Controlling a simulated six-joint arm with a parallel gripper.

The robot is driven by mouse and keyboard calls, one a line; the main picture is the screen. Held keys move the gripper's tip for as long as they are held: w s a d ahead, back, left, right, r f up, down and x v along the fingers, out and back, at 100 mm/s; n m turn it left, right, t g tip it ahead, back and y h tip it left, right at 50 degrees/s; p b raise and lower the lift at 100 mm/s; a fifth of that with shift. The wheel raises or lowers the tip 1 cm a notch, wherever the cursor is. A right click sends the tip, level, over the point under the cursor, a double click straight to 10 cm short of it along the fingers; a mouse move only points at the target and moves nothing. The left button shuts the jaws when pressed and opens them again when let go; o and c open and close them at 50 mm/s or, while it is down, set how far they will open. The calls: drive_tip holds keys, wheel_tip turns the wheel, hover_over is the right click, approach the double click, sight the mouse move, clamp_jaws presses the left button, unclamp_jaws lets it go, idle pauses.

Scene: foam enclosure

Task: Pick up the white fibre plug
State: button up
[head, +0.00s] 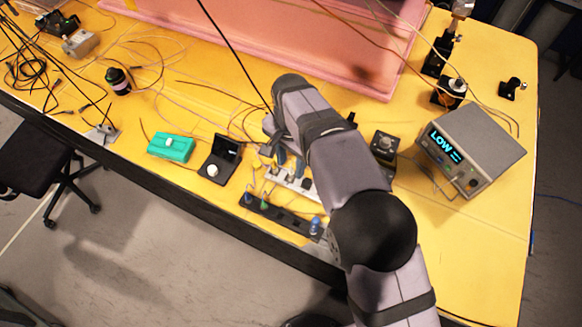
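I cannot make out the white fibre plug for certain. Small white parts show on a white strip (292,181) below my wrist, and a small white round piece (212,170) sits on an open black case (222,158) to its left. My arm reaches up from the lower right and bends down over the yellow table. My gripper (276,160) points down just above the white strip, partly hidden by my own arm. Its fingers are too small and covered to show whether they are open or shut, or whether they touch anything.
A black strip with coloured plugs (275,213) lies along the front edge of the yellow table (470,240). A green box (171,147) lies left. A grey instrument reading "LOW" (470,150) and a black knobbed device (384,147) stand right. Thin cables cross the table before the pink foam enclosure (270,40).

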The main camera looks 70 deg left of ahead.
sight(291, 172)
drive_tip(key=shift+f+p, duration=0.3)
drive_tip(key=shift+f, duration=0.9)
drive_tip(key=shift+c, duration=0.2)
clamp_jaws()
drive_tip(key=shift+r, duration=0.1)
